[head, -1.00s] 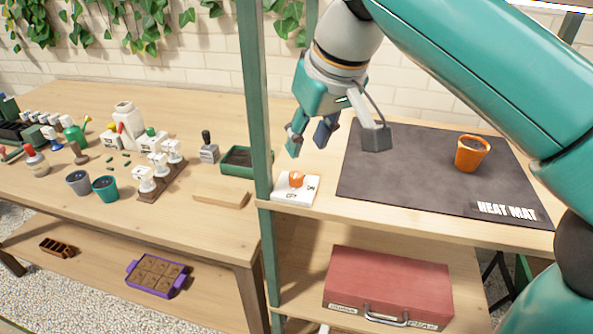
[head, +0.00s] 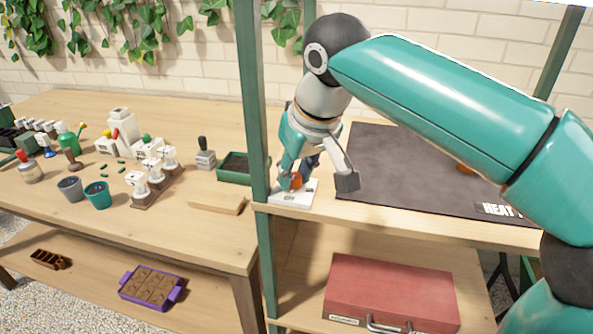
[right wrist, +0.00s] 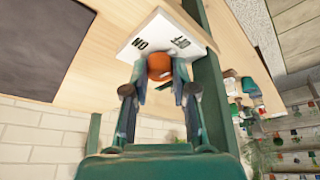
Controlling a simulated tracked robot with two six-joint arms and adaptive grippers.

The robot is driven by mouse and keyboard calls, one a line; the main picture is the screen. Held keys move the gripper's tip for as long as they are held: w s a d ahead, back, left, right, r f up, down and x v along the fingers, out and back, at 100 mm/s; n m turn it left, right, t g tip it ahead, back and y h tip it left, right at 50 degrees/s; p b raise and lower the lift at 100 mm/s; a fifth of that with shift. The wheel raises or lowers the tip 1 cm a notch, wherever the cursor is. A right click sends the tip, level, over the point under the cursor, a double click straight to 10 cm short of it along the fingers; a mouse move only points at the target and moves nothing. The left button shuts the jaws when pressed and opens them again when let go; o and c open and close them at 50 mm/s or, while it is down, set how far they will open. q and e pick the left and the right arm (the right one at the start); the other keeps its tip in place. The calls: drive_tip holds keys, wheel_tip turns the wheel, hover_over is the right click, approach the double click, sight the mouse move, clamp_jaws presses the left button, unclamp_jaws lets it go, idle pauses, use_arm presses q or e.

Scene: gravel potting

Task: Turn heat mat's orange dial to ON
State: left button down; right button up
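The orange dial (head: 296,181) sits on a white control plate (head: 291,198) at the front left of the shelf top. In the right wrist view the dial (right wrist: 160,67) is between my right gripper's fingers, and the plate (right wrist: 150,27) shows the words ON and OFF. My right gripper (head: 298,178) points down over the dial, one finger on each side. The fingers are apart; firm contact with the dial cannot be made out. The dark heat mat (head: 400,170) lies to the right, its label partly covered by my arm. My left gripper is not in view.
A green post (head: 254,120) stands just left of the plate. An orange pot (head: 465,169) on the mat is mostly hidden behind my right arm. A red case (head: 392,290) lies on the shelf below. The left table (head: 100,225) holds pots, bottles and trays.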

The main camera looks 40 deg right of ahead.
clamp_jaws()
drive_tip(key=shift+n, duration=0.3)
drive_tip(key=n+y+p, duration=0.1)
drive_tip(key=n+p, duration=0.1)
drive_tip(key=n, duration=0.1)
drive_tip(key=shift+d+r, duration=0.15)
drive_tip(key=n+y+p, duration=0.1)
drive_tip(key=n, duration=0.1)
drive_tip(key=n+g+y+p, duration=0.1)
drive_tip(key=n+p, duration=0.1)
drive_tip(key=shift+w+n, duration=0.1)
drive_tip(key=shift+n, duration=0.2)
drive_tip(key=n+p, duration=0.1)
drive_tip(key=n, duration=0.1)
drive_tip(key=n+g+y+p, duration=0.1)
drive_tip(key=n+p, duration=0.1)
drive_tip(key=n, duration=0.1)
drive_tip(key=shift+w+d+g, duration=0.1)
drive_tip(key=shift+g, duration=0.2)
drive_tip(key=shift+w+n+g+y+p, duration=0.15)
drive_tip(key=shift+n+g+p, duration=0.25)
drive_tip(key=shift+n+p, duration=0.6)
drive_tip(key=shift+s+n+g+y+p, duration=0.1)
drive_tip(key=shift+n+g+y+p, duration=0.3)
drive_tip(key=shift+n, duration=1)
drive_tip(key=shift+o, duration=1.8)
unclamp_jaws()
